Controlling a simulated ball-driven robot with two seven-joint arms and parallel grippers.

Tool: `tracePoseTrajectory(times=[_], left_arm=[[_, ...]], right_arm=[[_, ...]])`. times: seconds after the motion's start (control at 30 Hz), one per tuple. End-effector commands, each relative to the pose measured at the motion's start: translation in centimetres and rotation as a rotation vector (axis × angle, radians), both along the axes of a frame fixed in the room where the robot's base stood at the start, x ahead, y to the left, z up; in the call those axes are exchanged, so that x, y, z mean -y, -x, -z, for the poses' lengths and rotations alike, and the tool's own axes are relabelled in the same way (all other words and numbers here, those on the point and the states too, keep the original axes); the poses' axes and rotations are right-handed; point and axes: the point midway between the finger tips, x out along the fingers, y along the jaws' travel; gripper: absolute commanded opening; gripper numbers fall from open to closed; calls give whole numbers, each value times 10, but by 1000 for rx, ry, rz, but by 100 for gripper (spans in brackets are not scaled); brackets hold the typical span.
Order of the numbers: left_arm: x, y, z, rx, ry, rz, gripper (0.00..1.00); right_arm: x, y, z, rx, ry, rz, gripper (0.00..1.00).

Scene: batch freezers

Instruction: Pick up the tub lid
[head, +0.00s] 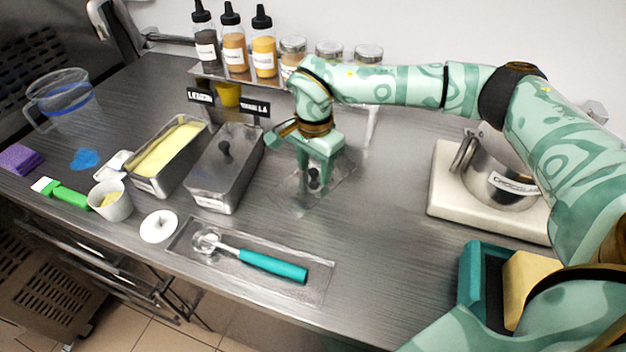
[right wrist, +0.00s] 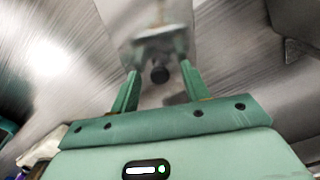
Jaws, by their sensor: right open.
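A clear tub lid (head: 340,178) with a black knob lies on the steel counter in the middle of the head view. In the right wrist view the black knob (right wrist: 159,75) shows just ahead of the fingers, roughly between them, with the lid's pale plate (right wrist: 160,45) blurred around it. My right gripper (head: 312,187) is over the lid, open and empty, pointing down; its fingers (right wrist: 158,82) stand on either side of the knob. Whether they touch it I cannot tell. An open tub of yellow gelato (head: 152,185) stands to the left. My left gripper is not in view.
A lidded metal tub (head: 212,195) stands left of my right gripper. A scoop (head: 270,264) lies on a tray (head: 318,290) in front. Bottles (head: 234,52) and jars stand on a shelf behind. A steel bowl (head: 490,185) on a scale (head: 445,205) stands right.

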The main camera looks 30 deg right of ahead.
Motion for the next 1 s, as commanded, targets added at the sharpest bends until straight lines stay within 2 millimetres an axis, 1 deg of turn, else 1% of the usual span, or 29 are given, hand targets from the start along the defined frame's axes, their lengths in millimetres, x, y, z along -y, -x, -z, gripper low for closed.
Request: tracePoseTrajectory(times=[0.13, 0.17, 0.2, 0.27, 0.3, 0.33, 0.6, 0.73, 0.83, 0.93, 1.0], left_arm=[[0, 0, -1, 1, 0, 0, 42], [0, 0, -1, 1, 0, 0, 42], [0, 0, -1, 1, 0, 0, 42], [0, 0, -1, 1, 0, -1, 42], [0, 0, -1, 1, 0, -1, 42], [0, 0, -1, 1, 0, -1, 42], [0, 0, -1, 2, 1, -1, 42], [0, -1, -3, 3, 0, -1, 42], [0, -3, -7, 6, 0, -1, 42], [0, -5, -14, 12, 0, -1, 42], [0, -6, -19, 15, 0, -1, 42]], right_arm=[[0, 0, -1, 2, -1, 0, 46], [0, 0, -1, 2, -1, 0, 43], [0, 0, -1, 2, -1, 0, 32], [0, 0, -1, 2, -1, -1, 16], [0, 0, -1, 2, -1, -1, 4], [0, 0, -1, 2, -1, -1, 0], [0, 0, -2, 2, -1, -1, 0], [0, -1, -8, 3, 0, -1, 0], [0, -1, -19, 5, 0, -1, 0], [0, -1, -38, 6, 0, -1, 0], [-6, 9, -51, 6, -1, -5, 0]])
